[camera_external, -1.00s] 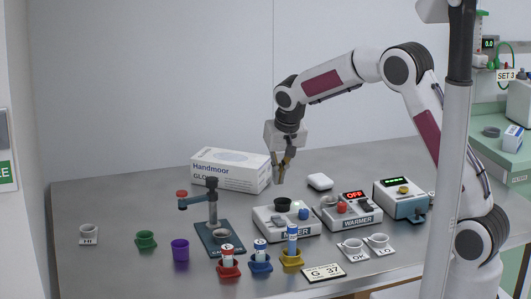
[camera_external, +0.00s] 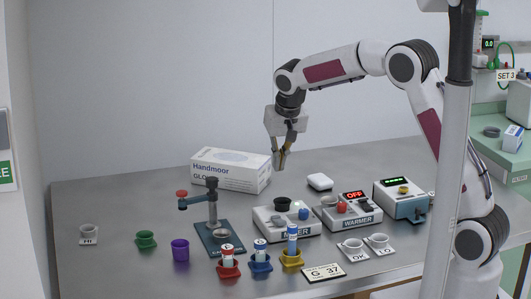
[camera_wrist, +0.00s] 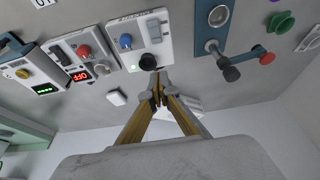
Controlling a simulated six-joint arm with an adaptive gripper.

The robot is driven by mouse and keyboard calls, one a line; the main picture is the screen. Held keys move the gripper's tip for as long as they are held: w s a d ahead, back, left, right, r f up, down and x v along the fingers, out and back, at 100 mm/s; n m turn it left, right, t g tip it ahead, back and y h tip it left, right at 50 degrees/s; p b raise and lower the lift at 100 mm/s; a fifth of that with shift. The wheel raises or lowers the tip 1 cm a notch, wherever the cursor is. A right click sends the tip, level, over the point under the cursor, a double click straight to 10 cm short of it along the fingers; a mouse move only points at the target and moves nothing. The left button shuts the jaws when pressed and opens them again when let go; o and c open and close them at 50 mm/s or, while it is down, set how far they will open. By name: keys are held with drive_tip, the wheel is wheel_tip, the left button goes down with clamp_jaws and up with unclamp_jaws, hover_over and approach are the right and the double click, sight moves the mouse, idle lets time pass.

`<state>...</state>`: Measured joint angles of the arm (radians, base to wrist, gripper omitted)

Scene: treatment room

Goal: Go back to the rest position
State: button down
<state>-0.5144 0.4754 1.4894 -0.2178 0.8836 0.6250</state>
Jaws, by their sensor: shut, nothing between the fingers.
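My gripper (camera_external: 279,165) hangs fingers down above the back of the metal table, in front of the wall and close to the glove box. It is shut and empty. In the wrist view, the fingers of my gripper (camera_wrist: 158,92) meet just past the mixer's black knob-like cup (camera_wrist: 148,62). The mixer (camera_external: 287,222) stands below and in front of the gripper, apart from it.
The glove box (camera_external: 230,170) stands left of my gripper. The warmer (camera_external: 351,216) and a teal-grey device (camera_external: 401,201) stand to the right. A press stand (camera_external: 213,237), coloured cups and tubes stand in front. A white pole partly hides my arm.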

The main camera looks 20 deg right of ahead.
drive_tip(key=s+d+r, duration=0.3)
drive_tip(key=s+d, duration=1)
drive_tip(key=s, duration=0.4)
drive_tip(key=s+d+r+t, duration=0.1)
drive_tip(key=s+d+r, duration=0.2)
drive_tip(key=s+d, duration=1)
drive_tip(key=shift+s+d+r+t, duration=0.3)
drive_tip(key=shift+s+r, duration=0.1)
drive_tip(key=shift+s, duration=1.45)
idle(1.1)
